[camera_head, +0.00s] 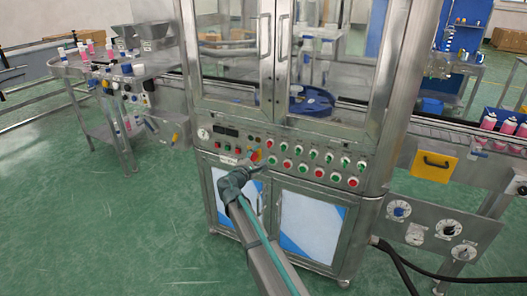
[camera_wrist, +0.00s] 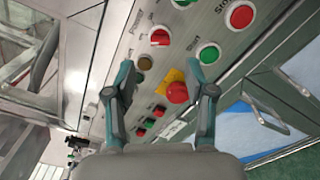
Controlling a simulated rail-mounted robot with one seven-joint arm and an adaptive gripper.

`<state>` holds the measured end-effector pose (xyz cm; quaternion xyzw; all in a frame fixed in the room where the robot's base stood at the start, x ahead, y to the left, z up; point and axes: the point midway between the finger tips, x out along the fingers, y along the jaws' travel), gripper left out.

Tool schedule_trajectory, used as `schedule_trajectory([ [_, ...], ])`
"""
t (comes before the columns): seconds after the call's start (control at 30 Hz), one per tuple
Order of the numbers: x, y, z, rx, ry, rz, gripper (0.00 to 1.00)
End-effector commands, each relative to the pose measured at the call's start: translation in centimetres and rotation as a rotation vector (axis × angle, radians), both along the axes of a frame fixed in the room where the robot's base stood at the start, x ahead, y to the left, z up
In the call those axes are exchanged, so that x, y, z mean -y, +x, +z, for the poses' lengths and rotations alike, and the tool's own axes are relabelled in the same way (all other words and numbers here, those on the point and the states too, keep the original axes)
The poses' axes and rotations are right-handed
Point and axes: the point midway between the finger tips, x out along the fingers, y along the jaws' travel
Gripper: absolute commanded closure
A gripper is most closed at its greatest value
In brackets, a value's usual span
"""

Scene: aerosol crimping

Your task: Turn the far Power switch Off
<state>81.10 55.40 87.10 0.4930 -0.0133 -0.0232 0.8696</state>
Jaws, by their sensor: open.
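The control panel (camera_head: 240,160) is on the front of the steel machine, with rows of small controls. In the wrist view, a label reading Power (camera_wrist: 131,50) sits beside a dark round control (camera_wrist: 145,62) and near a red round control (camera_wrist: 160,36). I cannot tell which of these is the far Power switch, or its setting. In the head view my gripper (camera_head: 257,168) is close to the panel's lower left part; contact cannot be told.
A red emergency button on a yellow plate (camera_wrist: 177,92) lies between my fingers. A green button (camera_wrist: 208,54) is just right of the right fingertip, with a larger red one (camera_wrist: 240,16) beyond. Cabinet doors (camera_head: 312,222) are below the panel; open floor (camera_head: 110,240) is at left.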

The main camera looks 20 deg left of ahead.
Motion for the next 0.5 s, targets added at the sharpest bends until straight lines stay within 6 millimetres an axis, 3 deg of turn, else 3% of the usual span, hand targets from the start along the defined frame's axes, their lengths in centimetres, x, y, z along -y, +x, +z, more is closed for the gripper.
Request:
schedule_trajectory([
  [0.03,0.1,-1.1,0.0,0.000,0.000,0.001,0.46],
  [0.2,-0.1,-3.2,0.0,-0.001,0.000,0.001,0.46],
  [0.5,-0.2,-3.9,0.0,0.000,0.000,0.000,0.46],
])
